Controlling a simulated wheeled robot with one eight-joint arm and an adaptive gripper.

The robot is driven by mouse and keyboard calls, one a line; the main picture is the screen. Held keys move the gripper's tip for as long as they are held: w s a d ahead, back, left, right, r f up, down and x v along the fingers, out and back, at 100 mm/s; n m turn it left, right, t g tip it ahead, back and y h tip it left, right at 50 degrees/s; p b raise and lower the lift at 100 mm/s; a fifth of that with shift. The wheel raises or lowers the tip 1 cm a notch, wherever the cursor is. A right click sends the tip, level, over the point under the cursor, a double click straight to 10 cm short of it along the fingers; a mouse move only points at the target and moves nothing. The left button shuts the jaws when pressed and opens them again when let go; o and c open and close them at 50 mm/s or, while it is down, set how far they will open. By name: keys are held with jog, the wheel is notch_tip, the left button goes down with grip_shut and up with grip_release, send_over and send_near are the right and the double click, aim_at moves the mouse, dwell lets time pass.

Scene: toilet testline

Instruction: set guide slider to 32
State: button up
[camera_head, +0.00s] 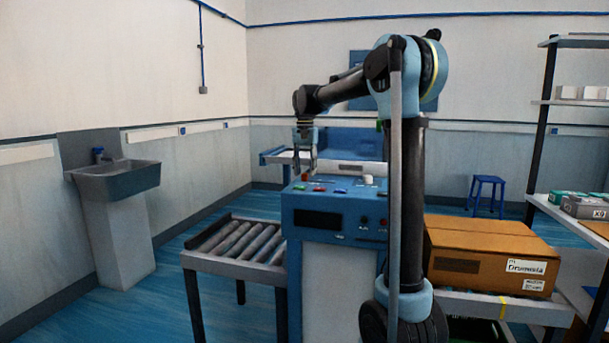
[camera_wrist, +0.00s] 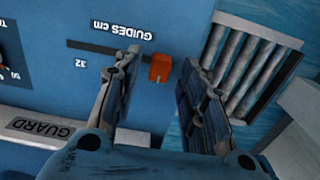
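The guide slider's orange knob (camera_wrist: 160,69) shows in the wrist view at the right end of a dark slot (camera_wrist: 95,47). The upside-down label "GUIDES cm" (camera_wrist: 124,28) is above the slot, and a "32" mark (camera_wrist: 81,63) is below it, left of the knob. My gripper (camera_wrist: 162,60) is open, with one finger left and one right of the knob and gaps visible on both sides. In the head view my gripper (camera_head: 304,152) points down over the blue control panel (camera_head: 335,205), just above the small red-orange knob (camera_head: 305,177).
A roller conveyor (camera_head: 235,240) stands left of the panel; its rollers also show in the wrist view (camera_wrist: 240,60). A "GUARD" plate (camera_wrist: 45,130) is at the wrist view's lower left. Other buttons and a white knob (camera_head: 368,179) are on the panel. A cardboard box (camera_head: 480,255) sits right.

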aim_at(332, 183)
jog(key=shift+f, duration=0.75)
jog(key=shift+c, duration=0.5)
grip_shut()
jog(key=s+d, duration=0.1)
jog(key=d, duration=0.5)
jog(key=s+d, duration=0.1)
jog(key=d, duration=0.3)
jog(key=shift+s, duration=0.35)
jog(key=shift+o, duration=0.5)
grip_release()
notch_tip(332, 183, up, 12)
